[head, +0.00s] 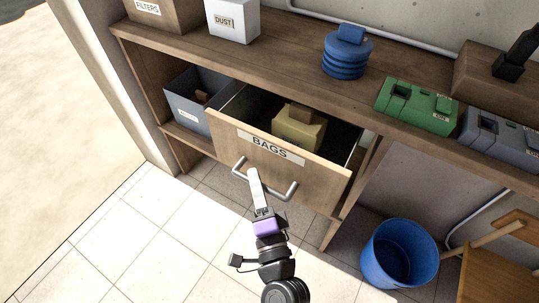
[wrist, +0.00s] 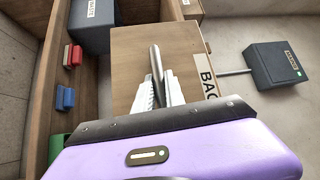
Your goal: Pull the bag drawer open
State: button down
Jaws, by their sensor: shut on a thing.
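The wooden drawer (head: 230,138) labelled BAGS (head: 277,149) stands pulled out from under the bench in the head view. Its inside shows, with a yellow box (head: 298,133) in it. A metal bar handle (head: 282,195) runs across its front. My gripper (head: 252,172) is at the left part of this handle. In the wrist view my gripper's two pale fingers (wrist: 160,92) are shut on the handle (wrist: 155,62), in front of the drawer front (wrist: 190,48). The exact contact is partly hidden by the fingers.
A grey bin (head: 182,103) sits left of the drawer. A blue bucket (head: 399,253) stands on the floor at right, near a wooden stool (head: 495,265). The bench top (head: 290,55) holds a blue coil (head: 345,60), a green case (head: 415,105) and boxes. Tiled floor at left is clear.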

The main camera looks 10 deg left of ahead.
jog(key=s+a+p, duration=0.2)
jog(key=s, duration=0.5)
jog(key=shift+s+a, duration=0.3)
jog(key=shift+s, duration=0.05)
jog(key=shift+f, duration=0.1)
jog(key=c, duration=1.4)
grip_release()
jog(key=b+v, duration=0.1)
jog(key=v, duration=0.6)
jog(key=shift+s, duration=0.4)
jog(key=shift+d, duration=0.15)
